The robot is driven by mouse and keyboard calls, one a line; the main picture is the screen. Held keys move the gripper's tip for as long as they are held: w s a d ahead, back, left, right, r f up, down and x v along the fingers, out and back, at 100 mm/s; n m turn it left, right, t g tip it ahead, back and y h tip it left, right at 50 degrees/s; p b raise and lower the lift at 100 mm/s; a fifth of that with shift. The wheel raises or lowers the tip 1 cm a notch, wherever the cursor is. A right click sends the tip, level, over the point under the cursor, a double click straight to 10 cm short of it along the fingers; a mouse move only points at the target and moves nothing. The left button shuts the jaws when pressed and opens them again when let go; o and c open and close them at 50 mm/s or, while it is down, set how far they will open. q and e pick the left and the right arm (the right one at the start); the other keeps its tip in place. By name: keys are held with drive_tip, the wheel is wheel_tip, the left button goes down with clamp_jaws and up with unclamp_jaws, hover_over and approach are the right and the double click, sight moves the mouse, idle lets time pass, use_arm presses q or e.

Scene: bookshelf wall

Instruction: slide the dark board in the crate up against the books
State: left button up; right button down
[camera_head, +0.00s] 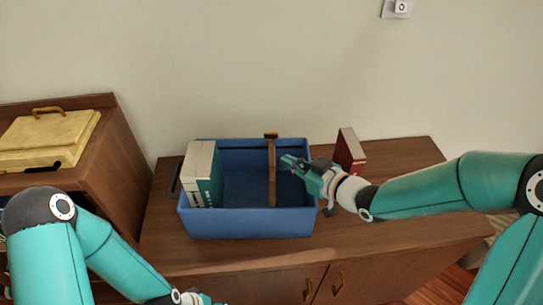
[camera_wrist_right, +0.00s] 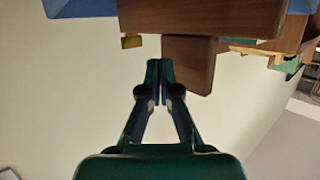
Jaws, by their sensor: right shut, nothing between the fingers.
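The blue crate (camera_head: 250,223) stands on the wooden cabinet. The dark board (camera_head: 271,175) stands upright across it, right of its middle. The books (camera_head: 203,175) stand upright at the crate's left end, with a wide gap between them and the board. My right gripper (camera_head: 287,160) is shut and empty, at the right side of the board, over the crate's right part; I cannot tell whether it touches the board. The wrist view shows its closed fingertips (camera_wrist_right: 158,66) near brown wooden surfaces. My left gripper (camera_head: 200,298) shows only partly at the bottom edge, its fingers unclear.
A dark red book-like block (camera_head: 350,151) stands on the cabinet top (camera_head: 400,160), behind my right wrist. A yellow lidded box (camera_head: 45,140) sits on a brown cabinet at the left. The crate floor (camera_head: 243,185) between books and board is clear.

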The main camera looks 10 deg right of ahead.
drive_tip(key=shift+a, duration=0.1)
idle(0.3)
drive_tip(key=shift+w+a+b, duration=0.1)
drive_tip(key=shift+a+b, duration=0.6)
drive_tip(key=shift+a, duration=0.35)
drive_tip(key=d, duration=0.3)
drive_tip(key=d+p, duration=0.1)
drive_tip(key=d, duration=0.1)
drive_tip(key=shift+s, duration=0.25)
drive_tip(key=v, duration=1.1)
drive_tip(key=shift+s+d, duration=0.15)
drive_tip(key=shift+s, duration=0.25)
drive_tip(key=shift+w, duration=0.1)
